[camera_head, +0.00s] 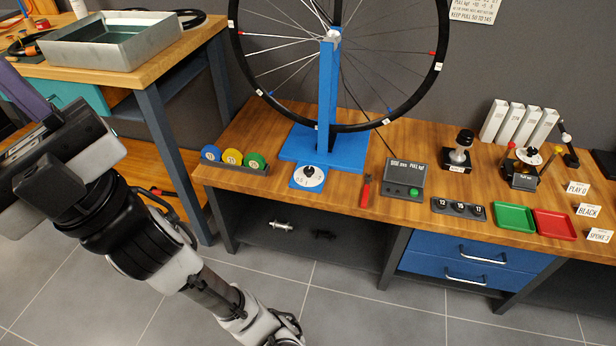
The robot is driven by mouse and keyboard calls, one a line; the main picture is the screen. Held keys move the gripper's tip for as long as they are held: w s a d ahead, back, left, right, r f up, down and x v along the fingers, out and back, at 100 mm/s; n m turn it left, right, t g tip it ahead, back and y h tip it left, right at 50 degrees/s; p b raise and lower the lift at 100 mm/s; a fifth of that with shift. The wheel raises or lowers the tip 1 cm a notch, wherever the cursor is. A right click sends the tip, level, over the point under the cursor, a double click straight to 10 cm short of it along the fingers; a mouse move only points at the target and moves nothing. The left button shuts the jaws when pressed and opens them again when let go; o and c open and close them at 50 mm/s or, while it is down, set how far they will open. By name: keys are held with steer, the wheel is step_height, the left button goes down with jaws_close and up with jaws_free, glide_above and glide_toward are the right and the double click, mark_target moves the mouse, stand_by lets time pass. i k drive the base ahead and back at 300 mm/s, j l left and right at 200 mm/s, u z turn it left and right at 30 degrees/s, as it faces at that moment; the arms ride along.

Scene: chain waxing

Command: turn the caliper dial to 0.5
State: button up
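A white round dial with a black knob (309,174) sits on a small blue plate (298,186) at the front edge of the wooden bench, before the wheel stand; I take it as the caliper dial. Its marks are too small to read surely, so I cannot tell its setting. My arm crosses the lower left, over the floor. Its far end, which appears to be my gripper (285,330), is at the bottom edge, below and apart from the dial. Its fingers are not clear, and I cannot tell whether it is open or shut.
A blue wheel stand (328,100) holds a spoked wheel behind the dial. Coloured discs (232,158) stand left of the dial; a red-handled tool (366,190) and a grey gauge box (404,177) are right. Green (515,217) and red (555,224) trays lie further right.

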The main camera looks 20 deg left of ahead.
mark_target(309, 171)
steer(key=i+z, duration=0.2)
steer(key=i, duration=0.25)
steer(key=i+j+z, duration=0.25)
steer(key=i, duration=0.2)
steer(key=i+l, duration=0.05)
steer(key=l, duration=0.05)
